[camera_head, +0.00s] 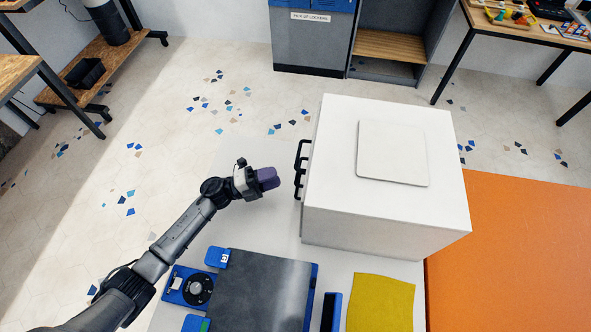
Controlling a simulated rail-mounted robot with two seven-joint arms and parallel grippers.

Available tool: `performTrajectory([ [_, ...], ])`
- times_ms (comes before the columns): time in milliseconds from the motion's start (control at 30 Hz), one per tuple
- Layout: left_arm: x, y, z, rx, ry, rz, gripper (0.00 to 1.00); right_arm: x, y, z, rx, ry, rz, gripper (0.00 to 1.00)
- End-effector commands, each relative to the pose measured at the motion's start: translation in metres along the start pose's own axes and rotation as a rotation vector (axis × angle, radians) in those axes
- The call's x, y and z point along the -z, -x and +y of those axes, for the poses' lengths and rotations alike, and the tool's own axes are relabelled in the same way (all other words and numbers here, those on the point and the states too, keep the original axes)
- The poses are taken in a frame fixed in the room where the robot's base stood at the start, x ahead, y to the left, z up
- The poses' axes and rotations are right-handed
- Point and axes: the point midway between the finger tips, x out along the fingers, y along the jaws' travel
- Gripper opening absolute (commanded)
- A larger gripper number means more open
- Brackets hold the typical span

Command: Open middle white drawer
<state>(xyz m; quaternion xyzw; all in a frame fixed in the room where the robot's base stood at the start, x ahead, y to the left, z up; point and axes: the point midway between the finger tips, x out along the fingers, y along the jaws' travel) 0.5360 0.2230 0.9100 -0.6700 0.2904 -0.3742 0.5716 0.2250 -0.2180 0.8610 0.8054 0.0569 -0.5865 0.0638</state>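The white drawer cabinet (335,215) stands on the pale table, with its top and near side showing. Its black handles (299,170) stick out from the left side, stacked one below another. The drawer fronts face left and are hidden from this steep angle, so I cannot tell the middle drawer apart; no drawer visibly sticks out. My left gripper (268,178) is to the left of the handles, pointing at them, with a small gap between. Its purple tips show as one block, so its opening is unclear. My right gripper is not in view.
An orange surface (530,250) adjoins at the right. Open floor (210,130) is left of the handles.

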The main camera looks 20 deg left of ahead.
Motion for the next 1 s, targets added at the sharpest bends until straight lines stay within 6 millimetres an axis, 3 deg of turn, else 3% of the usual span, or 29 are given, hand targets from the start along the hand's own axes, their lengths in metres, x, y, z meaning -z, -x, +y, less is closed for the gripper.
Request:
performTrajectory([
  [200,0.000,-0.038,-0.001,0.003,0.001,0.000,0.35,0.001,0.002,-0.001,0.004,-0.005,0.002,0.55],
  [400,0.000,-0.061,0.000,0.002,0.002,-0.001,0.35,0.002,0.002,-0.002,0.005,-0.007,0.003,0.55],
  [933,0.000,-0.073,0.000,0.000,0.001,-0.002,0.35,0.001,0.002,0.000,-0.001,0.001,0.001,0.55],
  [1000,0.000,-0.073,0.000,0.000,0.001,-0.002,0.29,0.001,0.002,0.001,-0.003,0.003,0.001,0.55],
])
